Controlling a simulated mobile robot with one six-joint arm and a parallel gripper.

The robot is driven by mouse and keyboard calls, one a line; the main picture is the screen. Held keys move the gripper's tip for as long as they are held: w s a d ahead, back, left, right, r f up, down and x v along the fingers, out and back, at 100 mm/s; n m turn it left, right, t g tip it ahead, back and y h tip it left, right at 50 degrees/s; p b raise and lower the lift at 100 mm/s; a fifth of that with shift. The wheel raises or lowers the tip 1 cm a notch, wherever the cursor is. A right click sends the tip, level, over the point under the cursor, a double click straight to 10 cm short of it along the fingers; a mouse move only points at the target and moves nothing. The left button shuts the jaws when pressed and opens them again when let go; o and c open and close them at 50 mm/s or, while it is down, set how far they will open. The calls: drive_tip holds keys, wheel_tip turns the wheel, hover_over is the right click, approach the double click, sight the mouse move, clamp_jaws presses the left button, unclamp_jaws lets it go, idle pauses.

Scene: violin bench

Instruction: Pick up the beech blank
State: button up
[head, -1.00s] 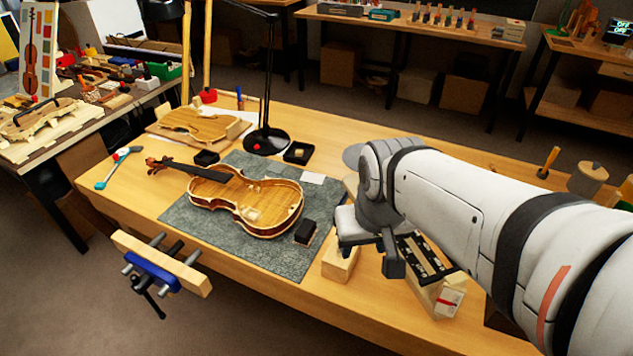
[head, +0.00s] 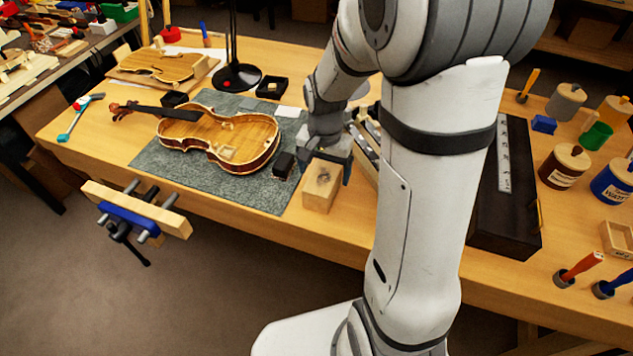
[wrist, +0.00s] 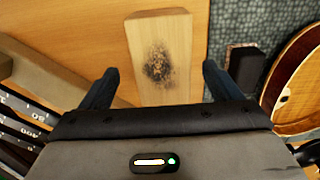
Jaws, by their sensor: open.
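The beech blank (head: 318,194) is a pale wooden block near the front edge of the bench, right of the grey mat. A dark speckled patch marks its top. In the wrist view the blank (wrist: 160,40) lies lengthwise ahead of my gripper (wrist: 160,84), lined up between the two fingers. The fingers are open and empty, one at either side of its near end. In the head view my gripper (head: 325,163) is just behind and above the blank; part of it is hidden by my arm. I cannot tell the exact height gap.
A violin body (head: 226,143) lies on the grey mat (head: 160,160), with a small black block (head: 284,166) between it and the blank. A tool tray (wrist: 22,122) is left in the wrist view. A vise (head: 135,212) juts from the front edge. Jars stand at right.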

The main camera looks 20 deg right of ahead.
sight(322, 176)
wheel_tip(322, 176, down, 6)
drive_tip(key=shift+w+a+r, duration=0.1)
drive_tip(key=shift+r, duration=0.1)
drive_tip(key=c, duration=1.3)
drive_tip(key=shift+r, duration=0.1)
